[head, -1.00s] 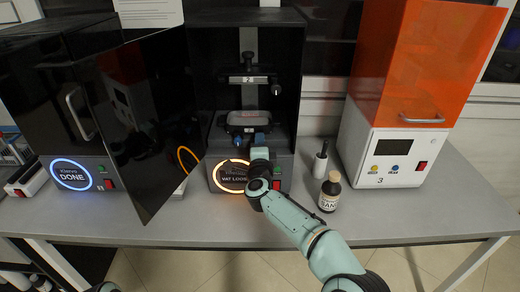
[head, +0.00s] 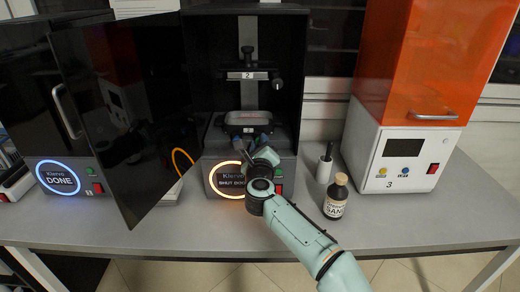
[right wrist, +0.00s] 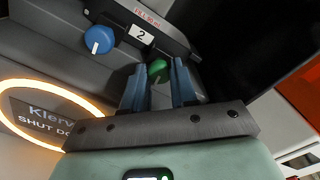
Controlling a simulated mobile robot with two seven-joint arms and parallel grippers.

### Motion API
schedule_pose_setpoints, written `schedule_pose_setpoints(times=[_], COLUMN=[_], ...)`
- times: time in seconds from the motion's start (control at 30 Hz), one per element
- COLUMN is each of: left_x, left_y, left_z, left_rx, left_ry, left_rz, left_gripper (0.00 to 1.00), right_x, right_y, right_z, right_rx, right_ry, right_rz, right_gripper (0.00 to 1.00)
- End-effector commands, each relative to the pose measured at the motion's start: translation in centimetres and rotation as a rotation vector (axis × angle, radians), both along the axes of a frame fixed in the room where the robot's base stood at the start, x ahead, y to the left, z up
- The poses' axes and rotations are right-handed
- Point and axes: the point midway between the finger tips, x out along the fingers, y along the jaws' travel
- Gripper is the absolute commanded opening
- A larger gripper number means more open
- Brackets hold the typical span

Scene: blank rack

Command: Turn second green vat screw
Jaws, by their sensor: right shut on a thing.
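The middle printer, labelled 2 (head: 248,76), stands open with its grey vat (head: 247,118) low inside. In the right wrist view, a green screw (right wrist: 157,70) sits at the vat's front edge, below the label 2. A blue screw (right wrist: 98,40) with a white mark is to its left. My right gripper (right wrist: 159,82) has one finger on each side of the green screw and is shut on it. In the head view my right gripper (head: 260,147) reaches the vat's front and hides the green screw. My left gripper is not in view.
The printer's lit orange ring (head: 229,180) surrounds a display that appears to read "SHUT DOOR". Its dark door (head: 125,120) swings out left. A brown bottle (head: 335,196) and a white holder (head: 324,165) stand right, before orange-hooded printer 3 (head: 400,160). The front table strip is clear.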

Motion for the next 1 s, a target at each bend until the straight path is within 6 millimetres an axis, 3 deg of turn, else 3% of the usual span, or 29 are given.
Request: schedule_pose_setpoints(times=[0.2, 0.87, 0.9, 0.93, 1.0], left_x=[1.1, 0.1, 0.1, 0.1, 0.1], left_y=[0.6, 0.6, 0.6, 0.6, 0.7], left_z=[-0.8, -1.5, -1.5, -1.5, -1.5], left_rx=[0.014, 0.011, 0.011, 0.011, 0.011], left_ry=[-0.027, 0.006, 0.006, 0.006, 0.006], left_rz=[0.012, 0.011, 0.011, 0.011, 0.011], left_gripper=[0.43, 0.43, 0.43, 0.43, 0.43], right_x=[0.0, 0.0, 0.0, 0.0, 0.0], right_y=[-0.1, 0.0, 0.0, 0.0, 0.0], right_z=[-0.1, -0.1, -0.1, -0.1, -0.1], right_rx=[0.099, 0.152, 0.152, 0.152, 0.151], right_ry=[0.001, 0.001, 0.001, 0.001, 0.001], right_rz=[-0.002, -0.001, -0.001, -0.001, -0.001], right_gripper=[0.00, 0.00, 0.40, 0.50, 0.51])
